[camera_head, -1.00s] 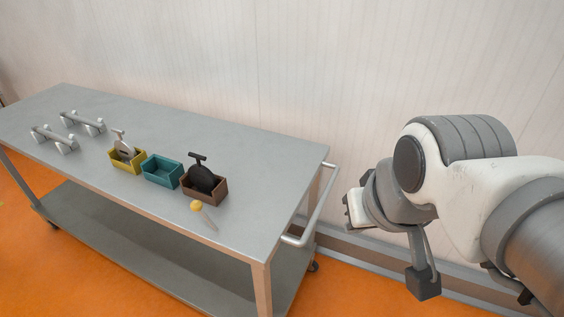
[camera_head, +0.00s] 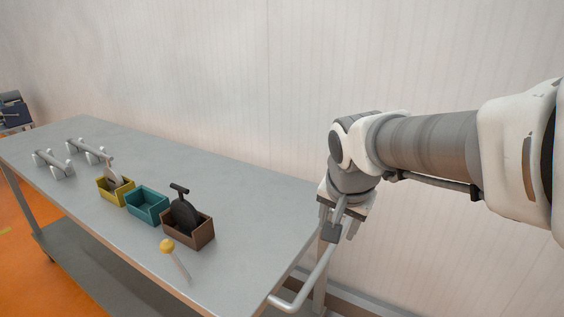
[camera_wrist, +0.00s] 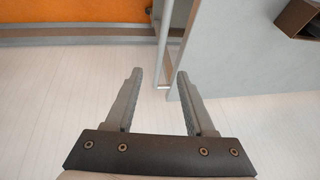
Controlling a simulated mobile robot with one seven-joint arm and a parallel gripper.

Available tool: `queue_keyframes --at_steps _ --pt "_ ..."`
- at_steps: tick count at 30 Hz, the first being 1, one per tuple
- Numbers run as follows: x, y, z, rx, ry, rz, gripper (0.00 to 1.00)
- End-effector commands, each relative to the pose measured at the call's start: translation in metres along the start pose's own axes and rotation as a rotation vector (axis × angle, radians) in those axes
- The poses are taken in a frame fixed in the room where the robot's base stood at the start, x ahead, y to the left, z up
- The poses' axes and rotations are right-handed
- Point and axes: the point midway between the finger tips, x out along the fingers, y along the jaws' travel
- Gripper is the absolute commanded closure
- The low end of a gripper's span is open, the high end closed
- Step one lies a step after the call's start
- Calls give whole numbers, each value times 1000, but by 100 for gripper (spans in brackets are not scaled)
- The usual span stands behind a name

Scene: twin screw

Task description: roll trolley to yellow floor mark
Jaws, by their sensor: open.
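The trolley (camera_head: 235,190) is a grey metal table on castors with a lower shelf (camera_head: 85,265). Its tubular push handle (camera_head: 313,279) sticks out at the right end. My gripper (camera_head: 340,220) is open at the far part of this handle, pointing down. In the wrist view, the handle bar (camera_wrist: 166,45) shows in the gap between my open fingers (camera_wrist: 159,77); I cannot tell how deep it sits between them. A small yellowish mark (camera_head: 4,231) on the orange floor shows at the far left edge, partly cut off.
On the trolley top are a yellow bin (camera_head: 115,193), a teal bin (camera_head: 146,206), a brown bin (camera_head: 189,236), a yellow-headed tool (camera_head: 168,247) and metal racks (camera_head: 55,165). A pale wall (camera_head: 230,80) runs behind. Dark equipment (camera_head: 14,110) stands far left. Orange floor (camera_head: 20,265) is open at left.

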Motion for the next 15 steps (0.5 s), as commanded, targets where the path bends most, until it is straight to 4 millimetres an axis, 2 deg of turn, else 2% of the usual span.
queue_keyframes --at_steps 1,10,15 --pt "12 -3 1 17 -2 3 45" --pt "33 -8 -3 53 0 9 45" --pt "66 -7 -2 52 -2 11 45"
